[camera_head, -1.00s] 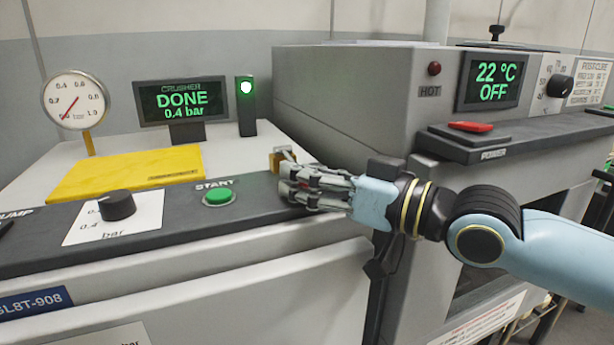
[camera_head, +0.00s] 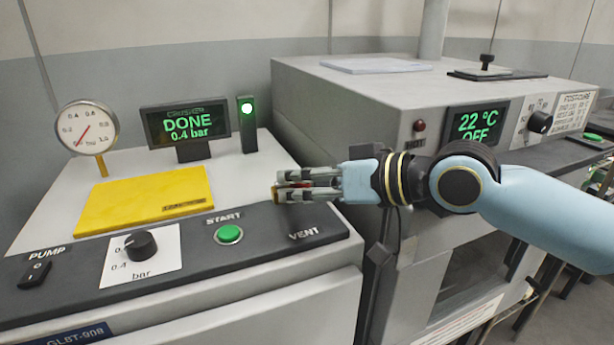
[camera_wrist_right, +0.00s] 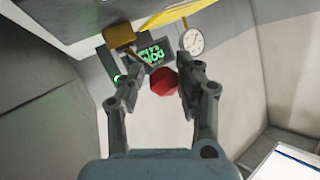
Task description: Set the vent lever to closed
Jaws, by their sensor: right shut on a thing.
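In the right wrist view the red knob sits between the two fingers (camera_wrist_right: 152,80). A thin rod seems to run from it toward a yellow block (camera_wrist_right: 118,35). In the head view the fingers cover most of the lever, with only a little red and yellow showing. I cannot tell the lever's exact angle. My left gripper is not in view.
The START button (camera_head: 229,234), bar dial (camera_head: 140,245) and PUMP switch (camera_head: 34,273) lie left. A grey oven (camera_head: 340,120) stands close on the right.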

